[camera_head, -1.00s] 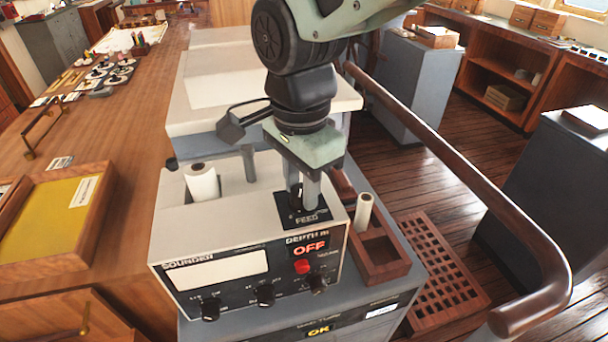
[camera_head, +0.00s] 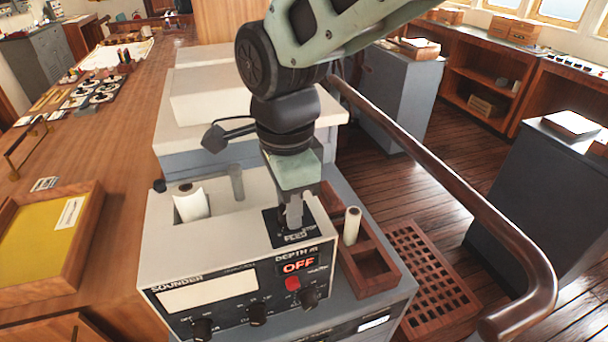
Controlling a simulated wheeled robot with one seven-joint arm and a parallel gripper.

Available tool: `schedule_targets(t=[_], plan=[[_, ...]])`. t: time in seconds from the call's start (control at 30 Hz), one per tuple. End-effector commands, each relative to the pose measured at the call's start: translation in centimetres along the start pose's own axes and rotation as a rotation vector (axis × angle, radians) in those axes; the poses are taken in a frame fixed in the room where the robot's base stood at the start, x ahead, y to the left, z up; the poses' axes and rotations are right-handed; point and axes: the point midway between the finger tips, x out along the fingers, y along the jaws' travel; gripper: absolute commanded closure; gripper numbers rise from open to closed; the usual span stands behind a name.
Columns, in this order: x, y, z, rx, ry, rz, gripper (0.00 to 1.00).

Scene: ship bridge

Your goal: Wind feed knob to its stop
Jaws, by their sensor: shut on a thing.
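The sounder (camera_head: 215,255) is a grey box with a dark front panel, a blank white window and a lit display reading OFF. The feed knob is on its top, at a black plate (camera_head: 288,241) lettered FEED and STOP. My gripper (camera_head: 292,218) points straight down over this plate and is shut on the knob. The knob itself is mostly hidden by the fingers, so its angle cannot be read. A white paper roll (camera_head: 192,204) sits in the open recess on the top, left of my gripper.
A wooden tray (camera_head: 372,280) with an upright pale roll (camera_head: 351,226) stands close on the right. A brown handrail (camera_head: 450,172) runs along the right side. A wooden tray with a yellow sheet (camera_head: 40,236) lies at left. A wooden grating (camera_head: 430,280) covers the floor at right.

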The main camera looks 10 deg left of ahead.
Motion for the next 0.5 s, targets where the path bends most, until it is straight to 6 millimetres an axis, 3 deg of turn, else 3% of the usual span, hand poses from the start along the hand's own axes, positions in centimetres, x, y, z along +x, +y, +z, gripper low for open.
schedule_targets(t=[0.1,0.13,0.2,0.5], plan=[[-0.07,-0.04,0.06,-0.001,-0.001,-0.002,0.93],[-0.07,-0.04,0.06,-0.001,-0.001,-0.002,0.65],[-0.06,-0.03,0.06,-0.002,-0.001,-0.002,0.48],[-0.13,-0.03,0.04,-0.002,-0.001,-0.001,0.48]])
